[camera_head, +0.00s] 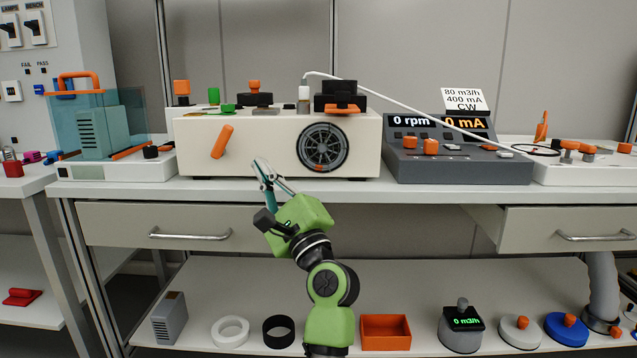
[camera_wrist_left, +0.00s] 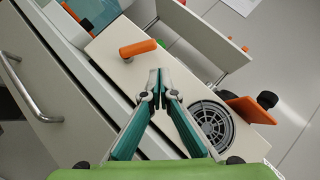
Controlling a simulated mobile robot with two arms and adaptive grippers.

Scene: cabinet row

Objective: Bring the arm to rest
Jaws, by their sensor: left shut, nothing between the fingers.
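My left arm rises from the bottom middle of the head view, green and black. Its left gripper (camera_head: 264,168) is in front of the cream fan box (camera_head: 270,134), near the bench's front edge. In the left wrist view the two fingertips of my left gripper (camera_wrist_left: 160,84) meet, with nothing between them. The box's orange handle (camera_head: 222,141) is up and left of the fingers, and its round fan grille (camera_head: 323,147) is to their right. Both also show in the wrist view, the handle (camera_wrist_left: 138,48) above the fingertips and the grille (camera_wrist_left: 211,122) right of them. My right gripper is not in view.
The bench top (camera_head: 420,191) has a narrow bare front strip. A closed drawer (camera_head: 120,226) is below left; the right drawer (camera_head: 575,229) stands out a little. A grey console (camera_head: 455,166) reads 0 rpm and 0 mA. The lower shelf holds rings, an orange tray (camera_head: 386,345) and a flow meter (camera_head: 461,336).

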